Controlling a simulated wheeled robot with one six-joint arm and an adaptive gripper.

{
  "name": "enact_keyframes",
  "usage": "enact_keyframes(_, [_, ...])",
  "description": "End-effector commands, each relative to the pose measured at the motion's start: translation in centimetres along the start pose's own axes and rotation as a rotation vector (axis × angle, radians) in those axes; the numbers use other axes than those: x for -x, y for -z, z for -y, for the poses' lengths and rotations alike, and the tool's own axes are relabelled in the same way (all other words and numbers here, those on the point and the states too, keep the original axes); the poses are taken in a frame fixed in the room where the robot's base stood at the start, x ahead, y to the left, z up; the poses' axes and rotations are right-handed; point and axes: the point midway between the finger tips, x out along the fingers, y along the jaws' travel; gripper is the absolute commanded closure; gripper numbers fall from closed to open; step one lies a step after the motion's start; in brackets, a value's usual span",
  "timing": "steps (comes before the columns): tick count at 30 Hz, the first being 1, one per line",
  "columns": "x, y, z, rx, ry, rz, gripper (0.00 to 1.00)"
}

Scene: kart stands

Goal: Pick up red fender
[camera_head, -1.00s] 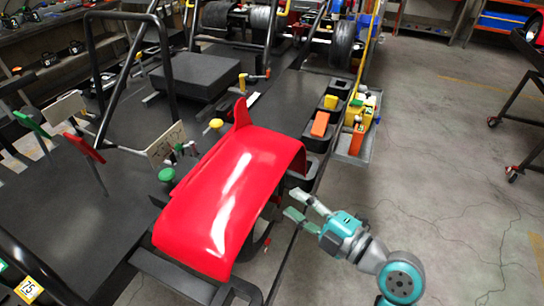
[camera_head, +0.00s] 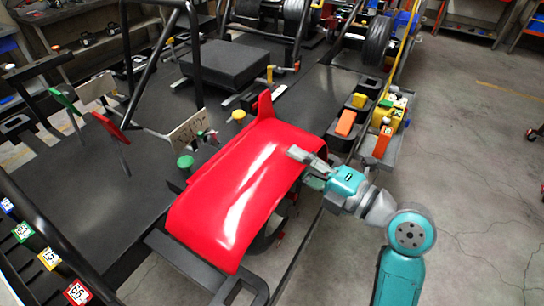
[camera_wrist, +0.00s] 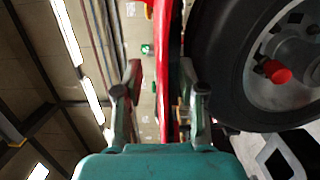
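The red fender (camera_head: 232,200) is a glossy curved panel in the middle of the head view, on the dark kart stand (camera_head: 85,190). My gripper (camera_head: 305,167) is at its right edge, with one finger above the panel and the other partly hidden below it. In the wrist view, the fender shows edge-on as a thin red strip (camera_wrist: 165,60) between the two fingers of my gripper (camera_wrist: 165,95). The fingers are open on either side of this edge, with gaps visible. I cannot tell whether either finger touches it.
A black tyre (camera_wrist: 225,60) is close to the right finger in the wrist view. An orange block (camera_head: 345,122) and yellow parts (camera_head: 385,112) lie in holders beyond the gripper. A beige sign (camera_head: 188,130) stands left of the fender. Open floor (camera_head: 470,180) lies to the right.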

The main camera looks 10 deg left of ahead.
Motion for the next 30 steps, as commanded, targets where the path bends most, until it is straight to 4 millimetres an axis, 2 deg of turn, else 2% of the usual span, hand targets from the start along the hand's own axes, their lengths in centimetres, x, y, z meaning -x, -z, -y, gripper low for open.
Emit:
enact_keyframes(9, [-4.2, 0.0, -0.2, -0.002, 0.000, -0.003, 0.60])
enact_keyframes(19, [-4.8, -0.1, -0.2, -0.001, 0.000, -0.001, 0.60])
enact_keyframes(20, [-4.8, -0.1, -0.2, -0.001, 0.000, -0.001, 0.65])
enact_keyframes(24, [-4.8, -0.1, -0.2, -0.001, 0.000, -0.001, 1.00])
enact_keyframes(30, [-4.8, -0.1, -0.3, 0.000, -0.002, -0.001, 1.00])
